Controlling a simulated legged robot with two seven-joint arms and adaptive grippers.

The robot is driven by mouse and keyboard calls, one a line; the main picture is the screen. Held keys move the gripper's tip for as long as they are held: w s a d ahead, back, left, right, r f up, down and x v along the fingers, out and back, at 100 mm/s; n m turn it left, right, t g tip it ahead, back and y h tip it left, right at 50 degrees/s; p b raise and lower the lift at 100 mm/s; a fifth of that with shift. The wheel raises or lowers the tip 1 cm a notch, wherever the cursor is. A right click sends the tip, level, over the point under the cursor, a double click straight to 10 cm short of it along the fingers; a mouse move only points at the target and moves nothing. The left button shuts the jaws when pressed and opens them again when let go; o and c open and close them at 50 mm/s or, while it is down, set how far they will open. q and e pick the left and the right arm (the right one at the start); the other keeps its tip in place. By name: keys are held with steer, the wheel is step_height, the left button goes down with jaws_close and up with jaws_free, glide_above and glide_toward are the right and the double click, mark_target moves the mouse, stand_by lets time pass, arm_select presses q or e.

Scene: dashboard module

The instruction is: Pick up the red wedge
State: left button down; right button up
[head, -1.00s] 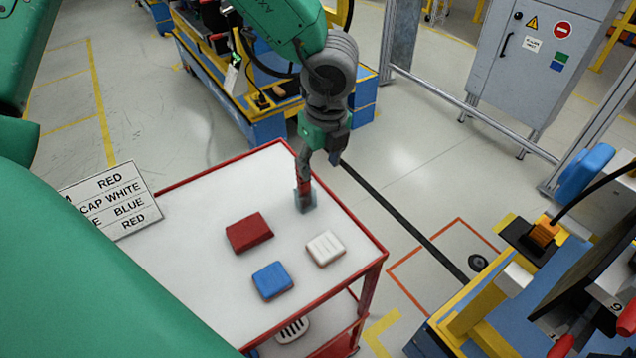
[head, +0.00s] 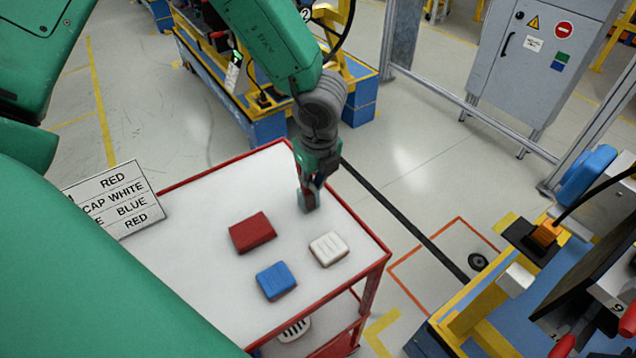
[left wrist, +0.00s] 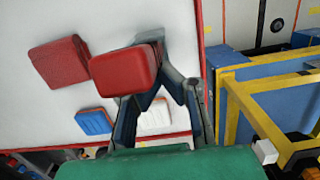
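My left gripper (head: 309,200) is over the far right part of the cart's white top. In the left wrist view, its fingers (left wrist: 160,65) close on a red block, the red wedge (left wrist: 122,70), which sticks out to the left and covers part of one finger. In the head view only a narrow red strip shows beside the fingers. It looks above the cart top; the clearance is hard to judge. A second red block (head: 252,232) lies on the cart, also in the left wrist view (left wrist: 58,62). My right gripper is not in view.
A blue block (head: 276,281) and a white ribbed block (head: 328,248) lie near the cart's front. The cart's red rim (head: 350,302) bounds the top. A lettered sign (head: 115,198) stands at the left edge.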

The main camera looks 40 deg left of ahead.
arm_select(q)
steer(key=a, duration=0.2)
steer(key=shift+s+a+f, duration=0.15)
steer(key=shift+a+f, duration=0.1)
steer(key=shift+a, duration=0.35)
steer(key=shift+r, duration=0.25)
steer(key=r, duration=0.5)
steer(key=d+r, duration=0.1)
steer(key=r, duration=0.2)
steer(key=shift+w, duration=0.2)
steer(key=shift+a+r, duration=0.15)
steer(key=shift+r, duration=0.6)
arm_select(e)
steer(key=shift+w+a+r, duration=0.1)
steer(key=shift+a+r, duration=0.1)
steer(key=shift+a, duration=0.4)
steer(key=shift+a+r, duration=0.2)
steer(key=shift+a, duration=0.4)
arm_select(q)
steer(key=shift+c, duration=2.3)
jaws_free()
steer(key=shift+d, duration=0.2)
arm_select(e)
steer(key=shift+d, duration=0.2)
